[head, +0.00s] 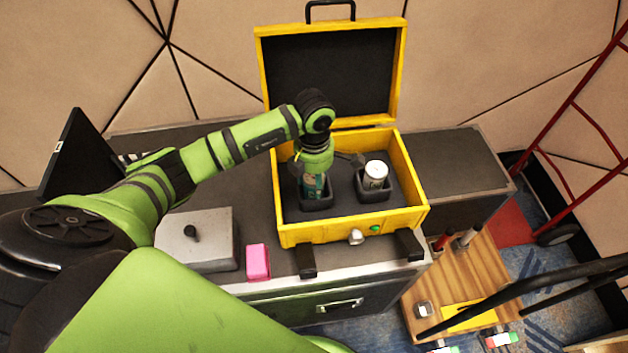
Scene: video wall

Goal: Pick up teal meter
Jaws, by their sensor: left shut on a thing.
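The teal meter (312,187) stands upright in the left holder inside an open yellow case (330,234). My left arm reaches in from the left over the case. My left gripper (313,176) points down and is shut on the teal meter. The arm's wrist hides the meter's top and most of the fingers. The meter's lower end is still within the dark holder (317,202). My right gripper does not show.
A white-topped cylinder (376,172) stands in the case's right holder. A grey box (197,240) and a pink block (258,263) lie left of the case on the dark cabinet top. The case's raised lid (333,75) stands behind. A wooden board (447,277) sits lower right.

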